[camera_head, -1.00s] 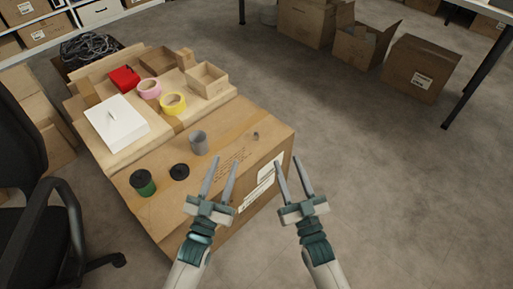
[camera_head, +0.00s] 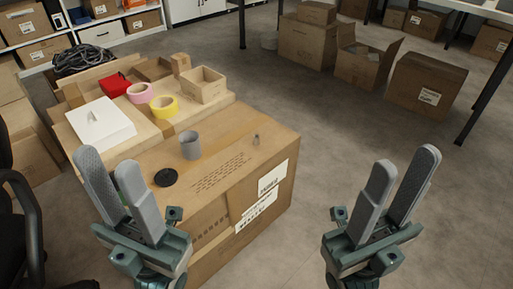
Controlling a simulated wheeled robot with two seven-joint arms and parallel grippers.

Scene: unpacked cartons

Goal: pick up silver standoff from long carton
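The silver standoff (camera_head: 256,140) is a tiny upright piece near the far right corner of the top of the long carton (camera_head: 232,185). My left gripper (camera_head: 112,170) is raised over the carton's left front part, open and empty, with its two grey fingers apart. It partly hides a green can behind it. My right gripper (camera_head: 404,172) is open and empty, off to the right of the carton over the floor. Neither gripper touches the standoff.
On the carton top stand a grey cup (camera_head: 190,146) and a black disc (camera_head: 166,177). Behind are a pink tape roll (camera_head: 140,93), a yellow tape roll (camera_head: 164,107), a red box (camera_head: 113,86) and an open small box (camera_head: 202,86).

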